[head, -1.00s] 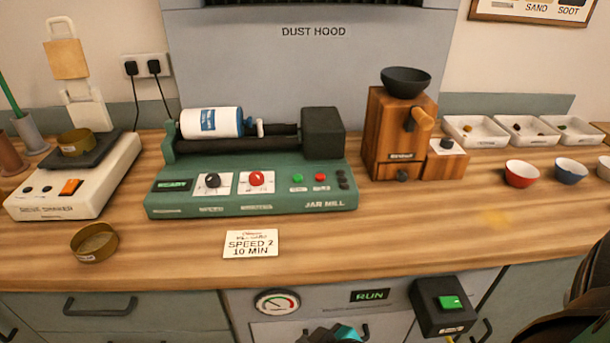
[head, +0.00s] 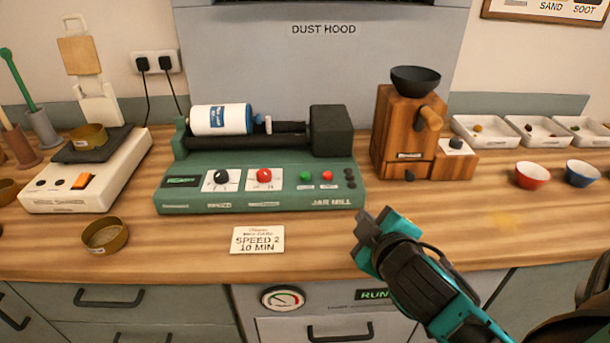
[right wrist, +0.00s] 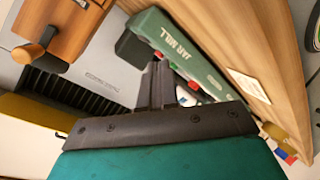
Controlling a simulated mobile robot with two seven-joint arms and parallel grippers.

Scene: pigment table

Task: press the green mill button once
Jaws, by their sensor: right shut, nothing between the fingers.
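The jar mill (head: 260,200) is a green machine on the wooden bench with a white jar lying on its rollers. Its small green button (head: 306,176) sits on the front panel, left of a small red button (head: 327,176) and right of a large red knob (head: 264,175). My right gripper (head: 370,222) is shut and empty, in front of and to the right of the mill, apart from the button. In the right wrist view the closed fingers (right wrist: 155,80) point toward the mill (right wrist: 185,50). My left gripper is out of view.
A wooden grinder (head: 402,135) with a black bowl stands right of the mill. A speed card (head: 257,240) lies in front of it. A white shaker (head: 85,180) and a brass sieve (head: 105,235) are on the left. Red (head: 532,175) and blue bowls (head: 582,173) are right.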

